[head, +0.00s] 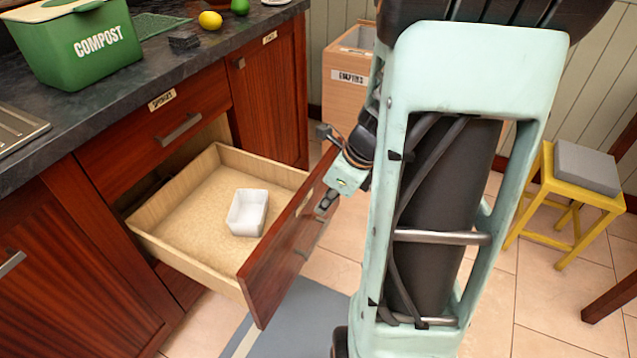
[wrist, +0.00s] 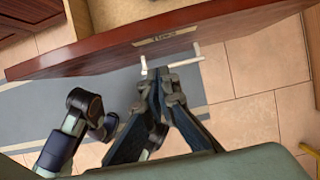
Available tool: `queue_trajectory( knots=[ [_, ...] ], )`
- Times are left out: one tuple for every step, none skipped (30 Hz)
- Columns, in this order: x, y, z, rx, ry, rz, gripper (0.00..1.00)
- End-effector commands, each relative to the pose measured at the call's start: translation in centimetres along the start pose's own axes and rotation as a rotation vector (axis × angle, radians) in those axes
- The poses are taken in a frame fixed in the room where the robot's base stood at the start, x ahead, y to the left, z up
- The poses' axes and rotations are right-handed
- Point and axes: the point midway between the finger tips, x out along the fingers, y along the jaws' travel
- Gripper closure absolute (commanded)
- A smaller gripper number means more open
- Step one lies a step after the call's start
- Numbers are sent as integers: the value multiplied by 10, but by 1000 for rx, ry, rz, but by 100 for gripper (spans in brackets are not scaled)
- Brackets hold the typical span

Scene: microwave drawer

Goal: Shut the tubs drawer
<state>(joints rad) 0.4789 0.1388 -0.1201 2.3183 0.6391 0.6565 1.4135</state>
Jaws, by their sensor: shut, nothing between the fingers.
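The tubs drawer (head: 160,218) is pulled well out below the counter, a pale wooden box with a reddish-brown front panel (head: 274,283). A white tub (head: 248,212) stands inside it. My gripper (head: 325,203) is shut and empty, in front of the drawer's outer face near its right end. In the wrist view, the fingertips (wrist: 159,76) are at or very near the drawer's pale bar handle (wrist: 180,62); I cannot tell whether they touch. A label (wrist: 165,37) shows upside down on the panel above the handle, too small to read surely.
A closed drawer labelled sponges (head: 165,125) is above. The counter holds a green compost bin (head: 75,45), a lemon (head: 210,20) and a lime. A wooden bin (head: 345,95) stands behind, and a yellow stool (head: 570,200) at right. A grey mat (head: 300,325) lies on the tiled floor.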

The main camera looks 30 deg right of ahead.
Motion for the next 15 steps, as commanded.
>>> queue_trajectory(
  knots=[
    [2, -1, 11, -10, -3, -3, 100],
    [3, -1, 15, -10, -3, -3, 100],
    [5, -1, 20, -10, -2, -3, 100],
    [6, -1, 23, -7, -2, -3, 100],
    [7, -1, 25, -7, -2, -3, 100],
    [8, -1, 28, -6, -2, -3, 100],
    [8, -1, 30, -5, -2, -3, 100],
    [8, -1, 31, -5, -2, -3, 100],
    [9, -1, 33, -6, -2, -3, 100],
    [9, -1, 33, -6, -2, -3, 100],
    [9, -1, 34, -6, -2, -3, 100],
    [9, -1, 34, -5, -2, -3, 100],
    [9, -1, 34, -5, -2, -3, 100],
    [9, -1, 34, -5, -2, -3, 100],
    [9, -1, 34, -5, -2, -3, 100]
  ],
)
